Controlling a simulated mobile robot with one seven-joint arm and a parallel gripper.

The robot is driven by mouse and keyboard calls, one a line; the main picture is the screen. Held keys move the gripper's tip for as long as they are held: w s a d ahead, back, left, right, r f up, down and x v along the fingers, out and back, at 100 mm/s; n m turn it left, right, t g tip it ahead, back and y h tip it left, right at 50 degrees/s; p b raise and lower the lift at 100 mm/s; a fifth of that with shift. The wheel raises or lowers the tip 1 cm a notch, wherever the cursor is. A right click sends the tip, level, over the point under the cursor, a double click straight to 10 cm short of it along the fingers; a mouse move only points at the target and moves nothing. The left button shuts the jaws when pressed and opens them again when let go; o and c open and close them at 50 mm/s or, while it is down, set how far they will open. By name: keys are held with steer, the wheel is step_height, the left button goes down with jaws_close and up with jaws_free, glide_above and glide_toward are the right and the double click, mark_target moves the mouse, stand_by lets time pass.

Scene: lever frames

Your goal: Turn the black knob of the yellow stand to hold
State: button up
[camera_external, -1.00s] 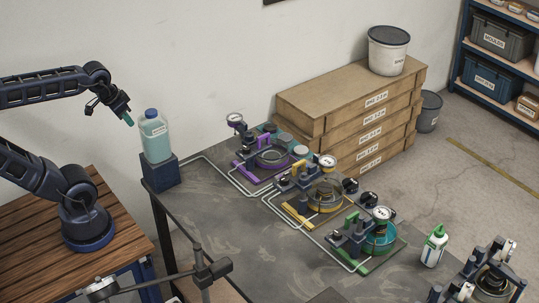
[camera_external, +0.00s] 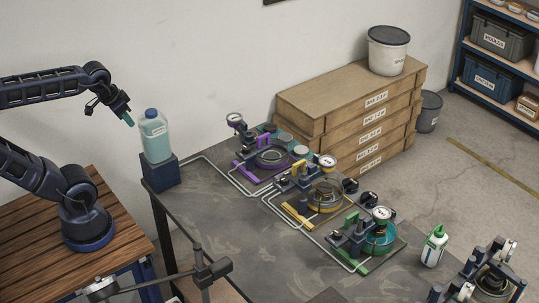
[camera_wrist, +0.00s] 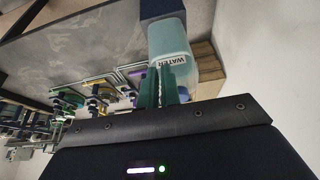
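The yellow stand (camera_external: 297,216) is the middle one of three coloured stands on the grey bench, with a round glass vessel and a gauge. Small dark parts sit on and around it; I cannot tell which is its black knob or how it is turned. In the wrist view yellow parts (camera_wrist: 97,83) show small at the left. My gripper (camera_external: 128,120) is in the air at the left, far from the yellow stand, beside the water bottle (camera_external: 154,137). Its teal fingers (camera_wrist: 163,84) look closed together and empty.
A purple stand (camera_external: 247,174) is behind the yellow one and a green stand (camera_external: 368,264) in front. Pipes (camera_external: 225,172) run along the bench. A white bottle with a green cap (camera_external: 433,248) stands at the right. Stacked boxes (camera_external: 345,100) are behind. The bench's left front is clear.

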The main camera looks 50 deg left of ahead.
steer(key=o, duration=0.4)
steer(key=shift+w+r, duration=0.1)
steer(key=shift+w, duration=0.05)
steer(key=shift+c, duration=0.2)
steer(key=shift+o, duration=0.9)
steer(key=w+d+r+n+g+h, duration=0.1)
steer(key=w+d+r+n, duration=0.1)
steer(key=w, duration=0.9)
steer(key=shift+d+r+n+g+h, duration=0.4)
steer(key=shift+d+r, duration=0.3)
steer(key=shift+d, duration=0.5)
steer(key=n+g+y, duration=0.2)
steer(key=n+g, duration=0.1)
steer(key=n, duration=0.5)
glide_above(285, 178)
step_height(285, 178, down, 8)
step_height(285, 178, down, 11)
steer(key=shift+r, duration=0.1)
steer(key=shift+c, duration=0.2)
steer(key=c, duration=0.7)
